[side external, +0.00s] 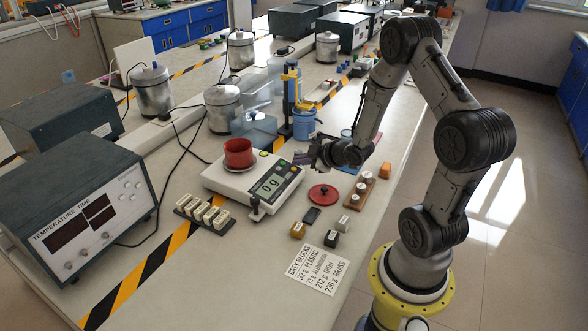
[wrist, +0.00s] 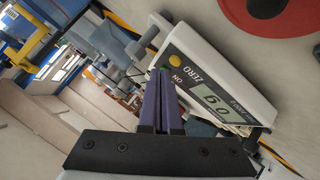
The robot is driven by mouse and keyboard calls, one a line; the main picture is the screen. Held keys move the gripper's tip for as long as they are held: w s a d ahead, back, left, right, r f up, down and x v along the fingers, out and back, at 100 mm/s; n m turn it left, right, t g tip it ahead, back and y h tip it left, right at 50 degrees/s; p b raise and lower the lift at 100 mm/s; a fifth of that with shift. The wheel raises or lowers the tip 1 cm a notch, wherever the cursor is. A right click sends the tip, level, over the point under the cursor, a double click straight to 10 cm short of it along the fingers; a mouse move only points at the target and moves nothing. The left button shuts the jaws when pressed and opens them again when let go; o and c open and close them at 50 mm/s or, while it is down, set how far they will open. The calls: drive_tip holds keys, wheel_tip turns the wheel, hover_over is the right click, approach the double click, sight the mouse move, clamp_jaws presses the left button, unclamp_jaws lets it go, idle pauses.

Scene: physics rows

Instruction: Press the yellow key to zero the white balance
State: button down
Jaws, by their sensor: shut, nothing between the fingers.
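The white balance (side external: 225,181) stands on the bench with a red pot (side external: 239,154) on its pan. Its display (side external: 269,187) reads 0 g, and the display also shows in the wrist view (wrist: 214,103). The yellow key (wrist: 174,61) lies beside the word ZERO on the balance's panel. My gripper (side external: 303,159) is shut and empty, just off the key end of the panel. In the wrist view its purple fingers (wrist: 163,75) end close to the yellow key. I cannot tell whether they touch the panel. A bit of green shows by the fingertips.
A red lid (side external: 323,193) lies right of the balance. A wooden holder (side external: 359,190) with white-topped pieces stands beyond it. Small blocks and a printed card (side external: 318,269) lie in front. A yellow-topped stand (side external: 290,100) rises behind the balance, close to my gripper.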

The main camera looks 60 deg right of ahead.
drive_tip(key=r, duration=0.3)
drive_tip(key=s+r, duration=0.1)
drive_tip(key=r, duration=0.1)
drive_tip(key=shift+w+a+f, duration=0.1)
idle(0.7)
drive_tip(key=w+a+r+n+t+y, duration=0.1)
drive_tip(key=w+a+r, duration=0.2)
drive_tip(key=a+r, duration=0.3)
drive_tip(key=w+a+r+n+t, duration=0.2)
drive_tip(key=a+r, duration=0.1)
drive_tip(key=r, duration=0.5)
drive_tip(key=s+a+r+m, duration=0.2)
drive_tip(key=s+a+r, duration=0.25)
drive_tip(key=r, duration=0.25)
drive_tip(key=s+a+f+m+g, duration=0.2)
drive_tip(key=s, duration=0.4)
drive_tip(key=s+a+f+m+g+y, duration=0.1)
drive_tip(key=s+a+f+m+g, duration=0.1)
drive_tip(key=s, duration=0.5)
drive_tip(key=s+a+f+m+g+y, duration=0.1)
drive_tip(key=s+a+f+m+g, duration=0.1)
drive_tip(key=s+a+g, duration=0.2)
drive_tip(key=s, duration=0.3)
